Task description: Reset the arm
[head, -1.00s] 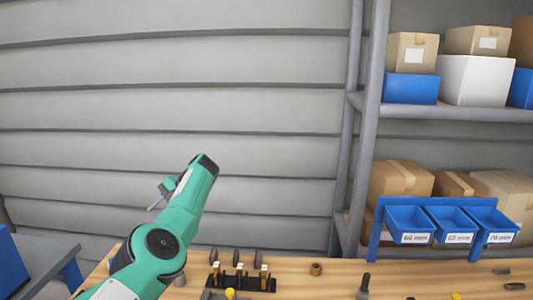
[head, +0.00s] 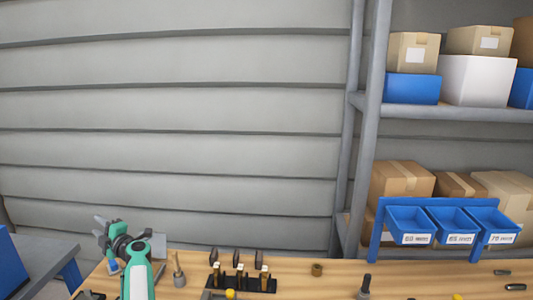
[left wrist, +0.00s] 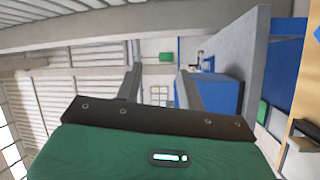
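My left arm, green and black, comes up from the bottom left of the head view. My left gripper (head: 104,231) is at the left end of the wooden workbench (head: 330,271), pointing to the left. In the left wrist view its two grey fingers (left wrist: 160,78) stand apart with nothing between them. My right arm and gripper are not in view.
A black rack (head: 241,284) with several upright tools stands on the bench. Blue labelled bins (head: 410,226) hang on a blue stand at the right. A grey shelf (head: 450,113) holds boxes behind. A grey table (head: 50,262) is at the far left.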

